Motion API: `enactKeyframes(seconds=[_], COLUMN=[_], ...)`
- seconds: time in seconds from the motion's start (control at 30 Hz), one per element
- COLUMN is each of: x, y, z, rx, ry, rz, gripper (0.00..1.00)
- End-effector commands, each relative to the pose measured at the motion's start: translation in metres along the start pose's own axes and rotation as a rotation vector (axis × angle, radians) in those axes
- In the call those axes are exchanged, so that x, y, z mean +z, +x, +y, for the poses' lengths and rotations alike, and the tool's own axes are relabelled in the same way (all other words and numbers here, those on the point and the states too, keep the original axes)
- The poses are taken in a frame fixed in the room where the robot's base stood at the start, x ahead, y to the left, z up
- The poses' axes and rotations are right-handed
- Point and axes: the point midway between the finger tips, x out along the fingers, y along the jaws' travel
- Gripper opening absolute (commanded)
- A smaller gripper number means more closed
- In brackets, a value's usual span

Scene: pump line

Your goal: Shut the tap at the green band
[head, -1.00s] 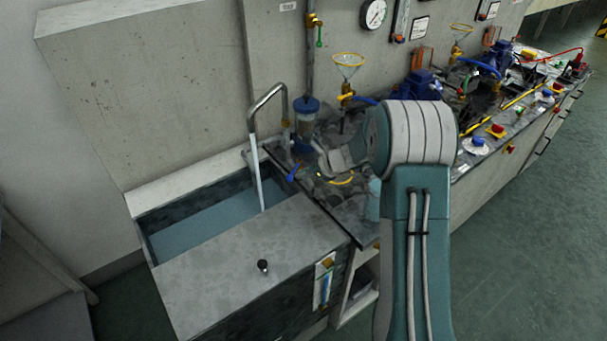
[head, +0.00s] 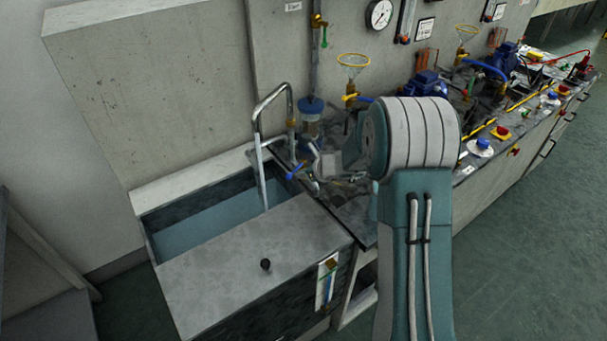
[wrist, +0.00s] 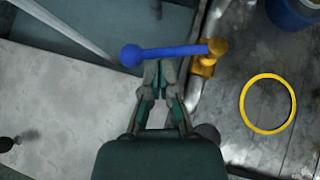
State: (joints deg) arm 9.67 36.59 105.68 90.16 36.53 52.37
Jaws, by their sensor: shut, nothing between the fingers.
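A tap with a blue lever (wrist: 162,53) and a brass body (wrist: 208,60) sits on a pipe beside the sink; its lever (head: 296,171) also shows in the head view. In the wrist view the lever lies nearly level, its round knob to the left. My gripper (wrist: 158,72) is shut and empty, its fingertips right by the middle of the lever; I cannot tell whether they touch it. I can make out no green band on this tap.
The sink basin (head: 207,217) holds water, with a bent metal spout (head: 258,118) over it. A yellow ring (wrist: 268,130) lies on the bench. A blue-capped vessel (head: 311,108) stands behind the tap. Pumps and hoses fill the bench to the right.

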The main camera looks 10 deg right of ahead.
Motion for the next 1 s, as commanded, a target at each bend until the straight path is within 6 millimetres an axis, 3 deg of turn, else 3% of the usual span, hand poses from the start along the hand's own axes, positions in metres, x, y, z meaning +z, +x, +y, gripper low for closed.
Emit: enactKeyframes(seconds=[1.0], x=[0.011], y=[0.014], z=[0.006], rx=[0.002], ry=[-0.003], rz=[-0.001], gripper=[0.0])
